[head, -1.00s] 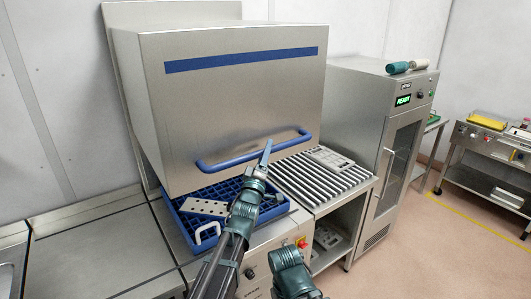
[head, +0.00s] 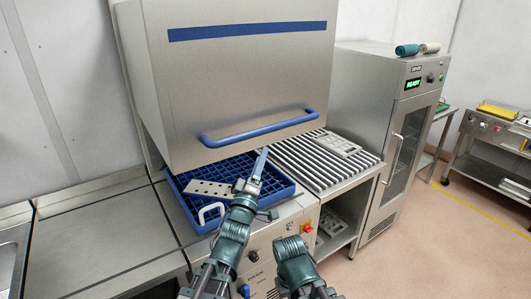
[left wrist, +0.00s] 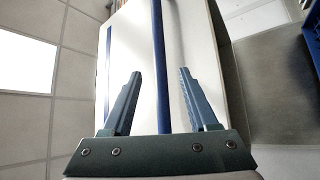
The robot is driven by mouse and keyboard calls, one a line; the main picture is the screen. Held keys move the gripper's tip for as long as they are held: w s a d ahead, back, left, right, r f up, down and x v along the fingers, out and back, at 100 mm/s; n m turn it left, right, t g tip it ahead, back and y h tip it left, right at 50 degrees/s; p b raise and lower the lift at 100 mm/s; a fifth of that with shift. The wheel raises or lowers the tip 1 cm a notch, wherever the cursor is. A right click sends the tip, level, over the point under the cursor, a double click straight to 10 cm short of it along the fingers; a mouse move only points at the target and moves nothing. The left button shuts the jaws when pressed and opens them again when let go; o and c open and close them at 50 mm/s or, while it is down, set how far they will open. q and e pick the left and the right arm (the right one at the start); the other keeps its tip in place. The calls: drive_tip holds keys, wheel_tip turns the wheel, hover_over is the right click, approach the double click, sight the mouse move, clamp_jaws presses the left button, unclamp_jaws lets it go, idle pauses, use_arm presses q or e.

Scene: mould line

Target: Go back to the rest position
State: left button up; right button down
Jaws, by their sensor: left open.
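My left gripper (head: 262,172) is in front of the machine with the raised steel hood (head: 235,80). Its jaws are open and empty. In the head view its fingertips are a little below the hood's blue handle (head: 260,130), apart from it. In the left wrist view the two fingers (left wrist: 155,100) are spread wide, and the handle bar (left wrist: 158,50) shows between them, beyond the tips. A teal part of my right arm (head: 293,258) is at the bottom of the head view; its fingers do not show.
Under the hood sits a blue rack (head: 180,202) with a perforated plate (head: 210,188) and a white-handled item (head: 211,213). To the right are a ribbed steel table (head: 310,160) and a cabinet with a green display (head: 413,84). A bare steel counter (head: 100,235) lies left.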

use_arm(q)
drive_tip(key=shift+s+a+f, duration=0.15)
drive_tip(key=shift+s+f, duration=0.15)
drive_tip(key=shift+s, duration=0.35)
drive_tip(key=s+f+m+g+y, duration=0.25)
drive_tip(key=f+g, duration=0.35)
drive_tip(key=f, duration=0.5)
drive_tip(key=s+f+m+g+y, duration=0.15)
drive_tip(key=f+m+g, duration=0.3)
drive_tip(key=f, duration=0.65)
drive_tip(key=s+f+m+g+y, duration=0.1)
drive_tip(key=s+f+m+g, duration=0.1)
drive_tip(key=s, duration=0.4)
drive_tip(key=s+a+f+m+g+y+b, duration=0.1)
drive_tip(key=s+f+m+g, duration=0.1)
drive_tip(key=s+f+g, duration=0.2)
drive_tip(key=s+f+m+g+y, duration=0.1)
drive_tip(key=s+f+m+g, duration=0.1)
drive_tip(key=s+g, duration=0.3)
drive_tip(key=s+f, duration=0.1)
drive_tip(key=s, duration=0.3)
drive_tip(key=shift+a+f+m, duration=0.25)
drive_tip(key=shift+f+m, duration=0.15)
